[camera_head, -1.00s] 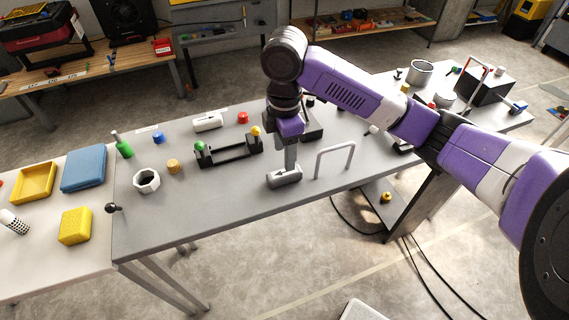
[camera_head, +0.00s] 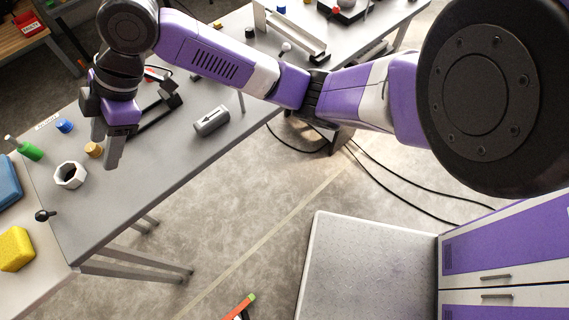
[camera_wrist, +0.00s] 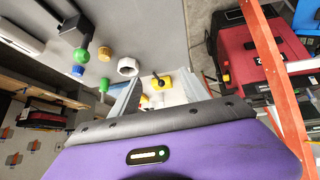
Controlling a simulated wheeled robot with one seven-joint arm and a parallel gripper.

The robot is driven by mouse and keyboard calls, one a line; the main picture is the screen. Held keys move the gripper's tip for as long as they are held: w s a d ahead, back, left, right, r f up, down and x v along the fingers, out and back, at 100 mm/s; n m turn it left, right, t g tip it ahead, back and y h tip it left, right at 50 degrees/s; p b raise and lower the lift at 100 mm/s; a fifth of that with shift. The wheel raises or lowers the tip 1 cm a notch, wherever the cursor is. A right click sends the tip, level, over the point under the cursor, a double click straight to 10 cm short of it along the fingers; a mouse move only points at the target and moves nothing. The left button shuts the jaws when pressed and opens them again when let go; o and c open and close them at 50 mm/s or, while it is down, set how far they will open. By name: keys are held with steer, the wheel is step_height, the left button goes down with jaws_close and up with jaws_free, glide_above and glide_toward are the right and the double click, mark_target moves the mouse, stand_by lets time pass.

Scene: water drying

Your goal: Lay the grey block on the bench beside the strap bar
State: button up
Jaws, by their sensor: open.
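The grey block (camera_head: 211,121), with a dark arrow on its top, lies flat on the grey bench (camera_head: 185,155) near its front edge. A thin upright leg of the pale arch-shaped bar (camera_head: 241,101) stands just to the block's right; my arm hides the rest of the arch. I cannot tell for sure that this arch is the strap bar. My gripper (camera_head: 107,148) is open and empty above the bench, well left of the block. Its spread fingers (camera_wrist: 158,95) show in the wrist view with nothing held; the block is not seen there.
A yellow sponge (camera_head: 15,248) lies beyond the bench's left end.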

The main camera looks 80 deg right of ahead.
steer(key=w+a+r+m+t+y, duration=0.1)
steer(key=a+m+t+y, duration=0.15)
steer(key=a, duration=0.35)
steer(key=w+a+r+m+t+y, duration=0.1)
steer(key=w+a+r+m+t, duration=0.15)
steer(key=a, duration=0.35)
steer(key=s+a+f+m+t+h, duration=0.2)
steer(key=s+f+m+t, duration=0.2)
steer(key=s+m, duration=0.1)
steer(key=s+d+f+m+h, duration=0.2)
steer(key=s+d+f+h, duration=0.15)
steer(key=s, duration=0.55)
steer(key=s+d+f+m+h, duration=0.25)
steer(key=s+f, duration=0.25)
steer(key=s, duration=0.4)
steer(key=s+d+r+n, duration=0.2)
steer(key=s+d, duration=0.1)
steer(key=s, duration=0.4)
steer(key=s+d+r+n, duration=0.2)
steer(key=s+d, duration=0.1)
steer(key=s, duration=0.5)
steer(key=shift+s+h, duration=0.25)
steer(key=shift+h, duration=0.1)
